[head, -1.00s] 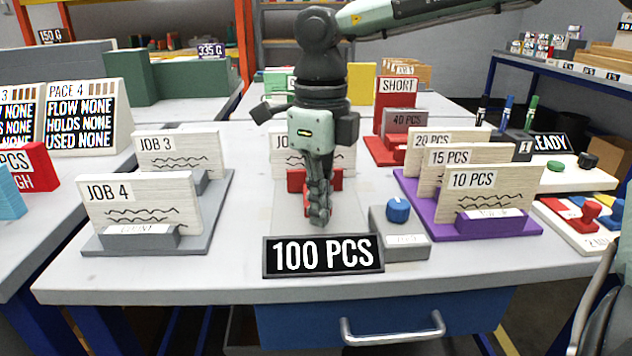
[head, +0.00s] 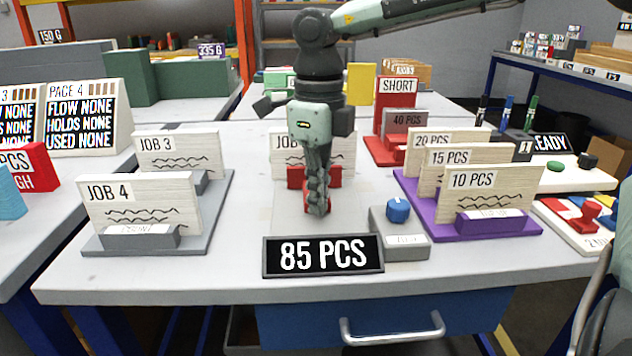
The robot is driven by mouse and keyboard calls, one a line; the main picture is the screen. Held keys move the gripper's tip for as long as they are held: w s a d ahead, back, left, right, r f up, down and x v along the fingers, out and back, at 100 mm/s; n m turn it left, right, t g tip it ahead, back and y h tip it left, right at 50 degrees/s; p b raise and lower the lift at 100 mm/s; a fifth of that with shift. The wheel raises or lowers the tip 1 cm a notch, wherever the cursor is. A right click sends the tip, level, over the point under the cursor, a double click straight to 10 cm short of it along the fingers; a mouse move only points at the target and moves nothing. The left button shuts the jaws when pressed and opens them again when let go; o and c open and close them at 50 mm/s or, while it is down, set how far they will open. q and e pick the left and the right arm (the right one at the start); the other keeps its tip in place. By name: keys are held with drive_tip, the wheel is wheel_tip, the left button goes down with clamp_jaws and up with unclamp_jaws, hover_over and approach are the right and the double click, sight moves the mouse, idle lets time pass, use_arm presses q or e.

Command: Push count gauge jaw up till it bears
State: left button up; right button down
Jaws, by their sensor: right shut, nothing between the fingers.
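The count gauge's black display (head: 323,256) reads "85 PCS" at the front of the table. Behind it lies a pale bed (head: 350,222) with a red jaw (head: 297,180) on it, partly hidden by my right gripper. My right gripper (head: 317,212) points down with its fingers shut and empty, in front of the red piece and seemingly against it; exact contact is hidden. A job card (head: 343,150) stands upright behind the red jaw. A grey box with a blue knob (head: 398,210) sits to the right of the bed. My left gripper is not in view.
Job 3 and Job 4 cards (head: 140,205) stand in grey holders at left. At right, cards marked 10, 15 and 20 PCS (head: 490,183) stand on a purple base. A red "SHORT" stand (head: 397,88) is behind. Bare table lies in front of the display.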

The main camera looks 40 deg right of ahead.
drive_tip(key=shift+w+d, duration=0.6)
drive_tip(key=shift+w, duration=0.4)
drive_tip(key=shift+w+d, duration=0.6)
drive_tip(key=shift+w, duration=0.35)
drive_tip(key=shift+r, duration=0.15)
drive_tip(key=shift+r+p, duration=2.9)
drive_tip(key=shift+r, duration=1.45)
